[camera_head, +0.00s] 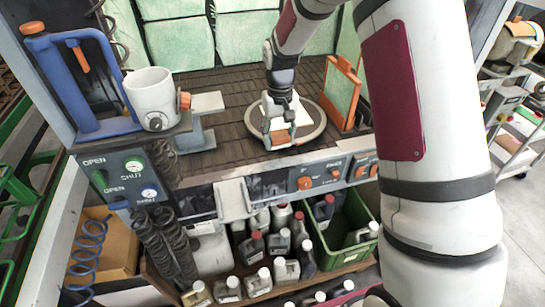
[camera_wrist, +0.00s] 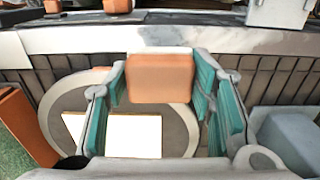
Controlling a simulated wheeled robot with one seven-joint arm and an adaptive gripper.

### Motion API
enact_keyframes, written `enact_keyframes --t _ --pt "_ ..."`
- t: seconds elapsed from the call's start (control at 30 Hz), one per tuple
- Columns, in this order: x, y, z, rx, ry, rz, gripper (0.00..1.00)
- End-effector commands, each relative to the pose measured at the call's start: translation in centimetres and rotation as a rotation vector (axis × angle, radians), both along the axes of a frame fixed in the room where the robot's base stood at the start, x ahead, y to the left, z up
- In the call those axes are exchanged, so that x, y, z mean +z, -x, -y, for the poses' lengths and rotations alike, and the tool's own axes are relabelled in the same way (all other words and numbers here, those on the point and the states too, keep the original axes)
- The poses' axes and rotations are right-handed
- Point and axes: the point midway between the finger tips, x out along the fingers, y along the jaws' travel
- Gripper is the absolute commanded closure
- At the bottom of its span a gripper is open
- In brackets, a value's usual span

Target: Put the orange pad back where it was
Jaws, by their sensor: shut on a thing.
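The orange pad (camera_wrist: 161,78) is a small block with rounded corners. In the wrist view it sits between the teal-lined fingers of my gripper (camera_wrist: 160,88), which is shut on it. In the head view my gripper (camera_head: 280,128) points down over the front left part of a round grey plate (camera_head: 314,128), with the pad (camera_head: 281,138) at its fingertips. I cannot tell whether the pad touches the surface beneath. A white rectangular piece (camera_wrist: 115,135) lies on the round plate, beside the gripper.
An orange-framed panel (camera_head: 342,92) stands right of the plate. A grey block stand (camera_head: 207,105) and a white cup-like container (camera_head: 152,97) on a blue fixture are at left. A control panel (camera_head: 300,182) runs along the bench front. Several bottles stand below.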

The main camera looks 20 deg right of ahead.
Motion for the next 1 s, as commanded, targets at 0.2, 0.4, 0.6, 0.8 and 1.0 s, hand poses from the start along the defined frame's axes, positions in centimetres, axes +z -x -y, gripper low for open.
enact_keyframes --t 0.2,0.4,0.6,0.8,1.0 --pt "-2.3 -0.1 0.0 0.000 0.000 0.001 0.77" --pt "-5.4 -0.1 0.0 0.001 0.000 -0.001 0.77" --pt "-6.9 -0.1 0.0 0.001 0.001 0.003 0.77" --pt "-6.8 -0.1 0.0 0.000 0.000 0.003 0.77" --pt "-7.2 -0.1 0.0 0.000 0.000 0.002 0.46"
